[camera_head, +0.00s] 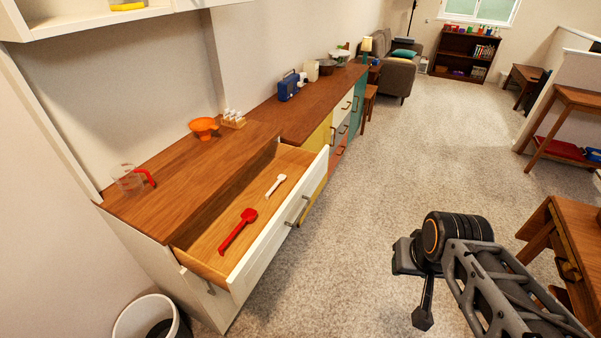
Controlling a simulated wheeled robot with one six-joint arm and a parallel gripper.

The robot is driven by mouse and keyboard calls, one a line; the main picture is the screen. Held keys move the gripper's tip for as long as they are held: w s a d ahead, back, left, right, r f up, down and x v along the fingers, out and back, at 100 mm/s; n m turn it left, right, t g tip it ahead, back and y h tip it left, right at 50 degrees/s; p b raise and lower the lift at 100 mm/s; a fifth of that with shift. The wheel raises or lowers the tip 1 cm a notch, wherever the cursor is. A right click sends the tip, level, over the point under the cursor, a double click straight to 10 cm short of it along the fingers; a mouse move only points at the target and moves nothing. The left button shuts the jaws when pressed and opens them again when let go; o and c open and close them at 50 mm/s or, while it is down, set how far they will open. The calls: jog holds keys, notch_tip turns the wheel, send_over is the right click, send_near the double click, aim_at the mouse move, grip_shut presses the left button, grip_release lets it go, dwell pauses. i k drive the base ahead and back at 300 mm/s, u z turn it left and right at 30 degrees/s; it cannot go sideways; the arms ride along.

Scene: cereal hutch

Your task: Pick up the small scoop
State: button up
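The small scoop (276,185) is white and lies in an open drawer (262,249) of the hutch, toward the drawer's far end. A larger red scoop (238,230) lies in the same drawer, nearer to me and apart from the white one. My gripper (422,316) hangs over the carpet at the right, well clear of the drawer and both scoops. It is seen at an angle that does not show its finger gap, and nothing is visibly held.
A measuring cup (127,180), an orange funnel (204,128) and a small rack of jars (233,118) stand on the wooden counter (165,207). A white bin (146,318) is at the lower left. A wooden table (560,240) stands at the right. Carpet between is clear.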

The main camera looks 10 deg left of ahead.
aim_at(282, 178)
jog(key=u, duration=0.2)
jog(key=i, duration=0.7)
jog(key=u, duration=0.95)
jog(key=i, duration=0.45)
jog(key=u, duration=0.45)
